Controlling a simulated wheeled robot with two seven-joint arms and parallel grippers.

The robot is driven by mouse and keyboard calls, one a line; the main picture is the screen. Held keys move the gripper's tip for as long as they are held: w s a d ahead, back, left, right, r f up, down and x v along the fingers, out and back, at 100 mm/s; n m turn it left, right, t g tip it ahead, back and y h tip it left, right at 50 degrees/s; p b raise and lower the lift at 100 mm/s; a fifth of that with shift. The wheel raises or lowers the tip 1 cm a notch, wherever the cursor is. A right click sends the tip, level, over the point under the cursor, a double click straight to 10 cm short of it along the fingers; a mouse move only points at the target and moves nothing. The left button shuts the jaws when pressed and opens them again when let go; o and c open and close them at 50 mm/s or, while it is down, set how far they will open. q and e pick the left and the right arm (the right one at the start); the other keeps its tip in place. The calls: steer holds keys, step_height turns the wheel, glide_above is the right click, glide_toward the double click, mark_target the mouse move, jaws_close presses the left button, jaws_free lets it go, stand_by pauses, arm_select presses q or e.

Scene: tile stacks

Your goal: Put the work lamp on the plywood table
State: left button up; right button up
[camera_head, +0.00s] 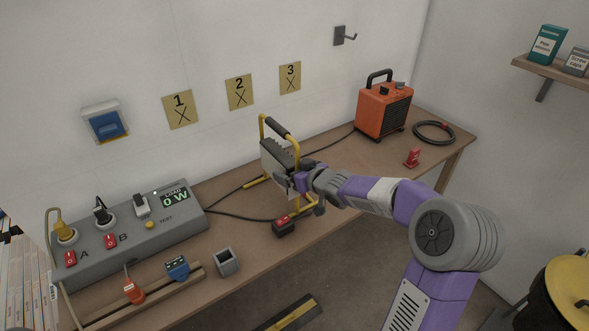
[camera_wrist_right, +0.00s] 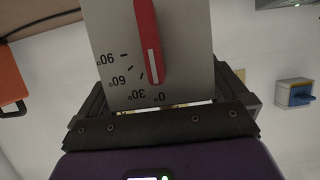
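The work lamp (camera_head: 275,155) has a dark ribbed head, a yellow tube frame and a black top handle. It stands upright at the middle of the brown wooden table (camera_head: 350,168), its lower frame partly behind my gripper. My right gripper (camera_head: 302,184) is at the lamp's right side, by the head. In the right wrist view, a grey angle plate (camera_wrist_right: 110,40) with a red pointer (camera_wrist_right: 148,40) covers the fingertips of my right gripper (camera_wrist_right: 160,100). I cannot tell if they are closed on anything. My left gripper is not in view.
A grey socket box (camera_head: 130,232) and a wooden rack (camera_head: 150,297) are at the left. An orange heater (camera_head: 383,110) and a coiled cable (camera_head: 434,132) are at the right. Cables run behind the lamp.

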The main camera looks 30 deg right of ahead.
steer(key=a+p+v, duration=0.1)
steer(key=p+v, duration=0.5)
steer(key=v, duration=0.6)
steer(key=shift+d, duration=0.45)
